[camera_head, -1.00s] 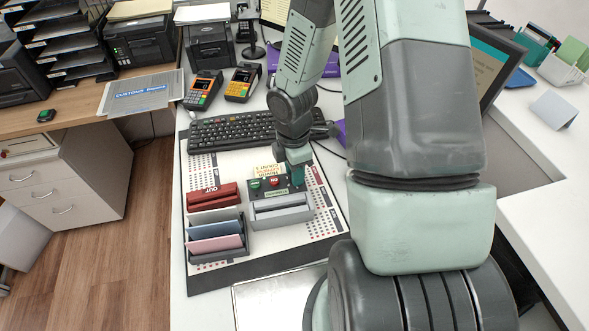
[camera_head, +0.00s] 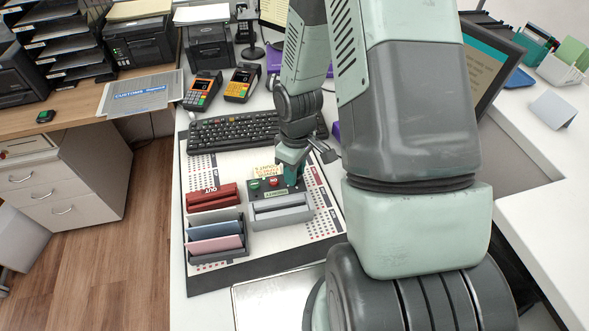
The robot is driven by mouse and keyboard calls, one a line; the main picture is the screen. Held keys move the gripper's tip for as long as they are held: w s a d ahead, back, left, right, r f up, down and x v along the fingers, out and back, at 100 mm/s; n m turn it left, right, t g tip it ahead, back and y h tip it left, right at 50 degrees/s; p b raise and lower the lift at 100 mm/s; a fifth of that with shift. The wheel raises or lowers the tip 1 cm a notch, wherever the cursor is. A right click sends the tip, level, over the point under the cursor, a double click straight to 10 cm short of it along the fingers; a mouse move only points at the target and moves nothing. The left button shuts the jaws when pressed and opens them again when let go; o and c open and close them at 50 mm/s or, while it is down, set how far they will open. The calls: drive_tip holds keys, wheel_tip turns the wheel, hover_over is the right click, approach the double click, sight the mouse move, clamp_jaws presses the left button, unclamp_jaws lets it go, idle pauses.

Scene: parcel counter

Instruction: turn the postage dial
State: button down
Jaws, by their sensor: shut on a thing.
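The postage machine (camera_head: 281,217) is a grey box with a dark sloped control panel, standing on the counter mat in the middle of the view. Its panel carries a green button (camera_head: 254,184), a red button (camera_head: 273,182) and a small green display (camera_head: 276,193). My gripper (camera_head: 292,183) points down at the right end of this panel and is shut on the postage dial there. The dial itself is hidden behind the fingers, so its setting cannot be read.
A red OUT holder (camera_head: 212,198) and a tray of coloured envelopes (camera_head: 216,245) stand close on the left. A black keyboard (camera_head: 232,132) lies behind the machine, with two card terminals (camera_head: 202,91) beyond. A monitor (camera_head: 487,75) stands at right.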

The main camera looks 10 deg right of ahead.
drive_tip(key=m, duration=0.4)
drive_tip(key=shift+m, duration=2.3)
drive_tip(key=c, duration=0.8)
unclamp_jaws()
drive_tip(key=shift+r, duration=0.15)
drive_tip(key=r, duration=1)
drive_tip(key=shift+d+r, duration=0.3)
